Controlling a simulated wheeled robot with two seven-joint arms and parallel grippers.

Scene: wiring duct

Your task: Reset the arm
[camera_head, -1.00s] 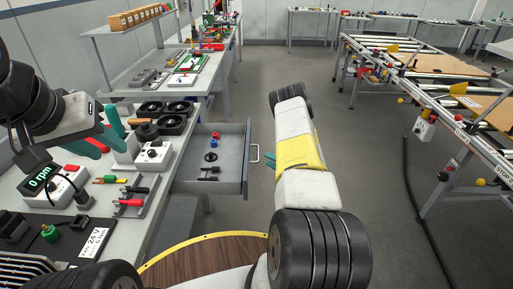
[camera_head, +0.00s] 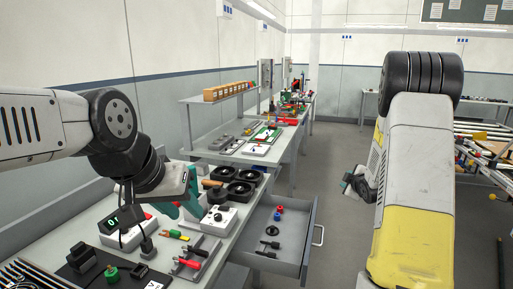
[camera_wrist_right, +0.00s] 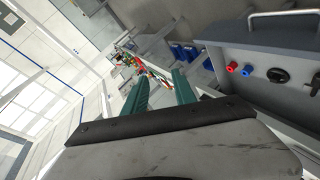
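My left gripper (camera_head: 179,202) has teal fingers and hangs over the left bench, beside a white box with a black knob (camera_head: 217,218). Its fingers look apart, with nothing seen between them. My right arm (camera_head: 415,180) is raised on the right side of the head view and hides most of its own hand. In the right wrist view my right gripper (camera_wrist_right: 160,88) has its two teal fingers apart and empty, with the open drawer to the right of them.
The open grey drawer (camera_head: 312,230) holds a red part (camera_head: 280,209), a blue part (camera_head: 278,217) and black parts. The floor right of the drawer is clear.

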